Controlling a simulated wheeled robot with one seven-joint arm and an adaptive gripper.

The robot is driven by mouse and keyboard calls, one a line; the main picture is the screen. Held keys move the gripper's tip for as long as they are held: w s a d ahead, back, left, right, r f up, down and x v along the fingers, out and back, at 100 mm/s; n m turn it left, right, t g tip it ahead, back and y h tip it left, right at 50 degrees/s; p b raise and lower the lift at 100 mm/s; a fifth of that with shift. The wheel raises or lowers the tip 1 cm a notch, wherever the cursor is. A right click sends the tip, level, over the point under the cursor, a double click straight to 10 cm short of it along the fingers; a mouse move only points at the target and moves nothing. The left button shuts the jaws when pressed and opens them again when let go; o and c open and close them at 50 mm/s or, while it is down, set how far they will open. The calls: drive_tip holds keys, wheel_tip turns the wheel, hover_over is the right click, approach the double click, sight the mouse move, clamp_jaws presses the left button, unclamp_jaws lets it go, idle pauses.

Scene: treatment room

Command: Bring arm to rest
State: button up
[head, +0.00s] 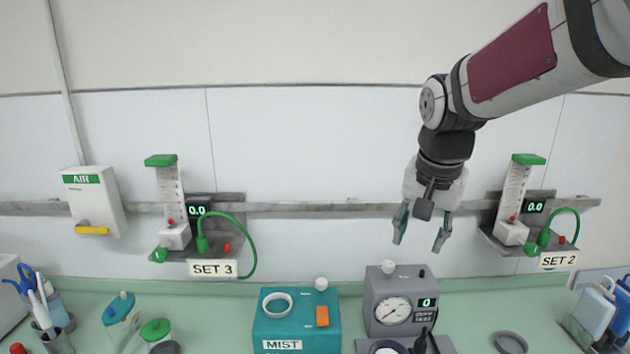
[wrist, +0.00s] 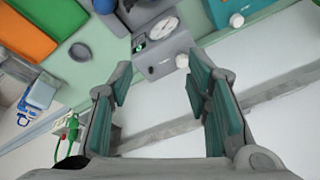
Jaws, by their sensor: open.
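My gripper (head: 421,232) hangs from my arm at the right of the head view, pointing down. Its fingers are spread apart, with nothing between them. It is above and a little behind or over the grey gauge box (head: 400,300); the exact depth is hard to tell. In the wrist view, my gripper (wrist: 163,95) shows two teal-padded fingers wide apart. Beyond them lies the grey gauge box (wrist: 165,55) with its round dial. My arm reaches in from the upper right, bent at the elbow.
SET 3 (head: 213,268) and SET 2 (head: 558,260) flowmeter units hang on the wall rail (head: 330,207). A teal MIST box (head: 297,330) stands on the green counter (head: 480,300).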

drive_tip(key=s+n+t, duration=0.2)
drive_tip(key=s+n, duration=0.4)
drive_tip(key=s, duration=1.6)
drive_tip(key=shift+r+y, duration=0.3)
drive_tip(key=shift+r, duration=0.15)
drive_tip(key=shift+s+d, duration=0.1)
